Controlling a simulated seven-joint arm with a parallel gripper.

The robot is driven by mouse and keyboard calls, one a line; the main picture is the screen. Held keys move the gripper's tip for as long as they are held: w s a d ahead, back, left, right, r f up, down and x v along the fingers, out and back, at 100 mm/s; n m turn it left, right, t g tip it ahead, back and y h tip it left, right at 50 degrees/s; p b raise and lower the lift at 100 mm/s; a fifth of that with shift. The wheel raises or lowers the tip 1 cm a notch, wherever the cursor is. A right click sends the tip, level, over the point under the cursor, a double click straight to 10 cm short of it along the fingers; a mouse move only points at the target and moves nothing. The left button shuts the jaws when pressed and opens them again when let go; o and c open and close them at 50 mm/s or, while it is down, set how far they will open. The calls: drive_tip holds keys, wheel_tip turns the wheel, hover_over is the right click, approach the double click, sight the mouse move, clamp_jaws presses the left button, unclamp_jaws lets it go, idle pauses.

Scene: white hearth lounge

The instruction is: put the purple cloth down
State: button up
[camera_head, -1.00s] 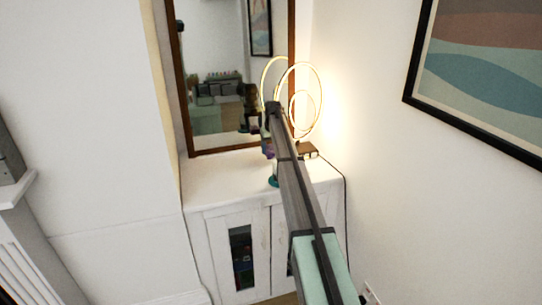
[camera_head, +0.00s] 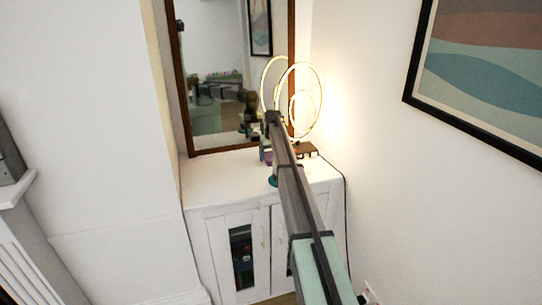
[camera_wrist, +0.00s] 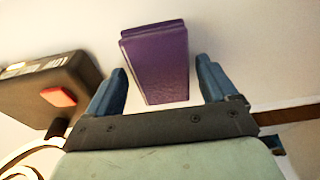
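The purple cloth (camera_wrist: 158,62) shows in the wrist view as a flat, folded block against the white cabinet top. It lies between the two blue fingers of my gripper (camera_wrist: 162,80). The fingers are spread, with a visible gap between the cloth and each one. In the head view, a small bit of the purple cloth (camera_head: 266,157) shows beside the end of my arm, low over the cabinet top (camera_head: 225,178). My arm hides most of the gripper there.
A lit ring lamp (camera_head: 318,82) stands at the cabinet's back right. A dark box with a red patch (camera_wrist: 45,88) lies left of my gripper in the wrist view. A framed mirror (camera_head: 181,90) is behind the cabinet. The cabinet top's left part is clear.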

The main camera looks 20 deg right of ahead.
drive_tip(key=shift+o, duration=0.3)
drive_tip(key=shift+r, duration=0.15)
wheel_tip(320, 180, up, 12)
drive_tip(key=s, duration=0.1)
drive_tip(key=shift+s, duration=0.4)
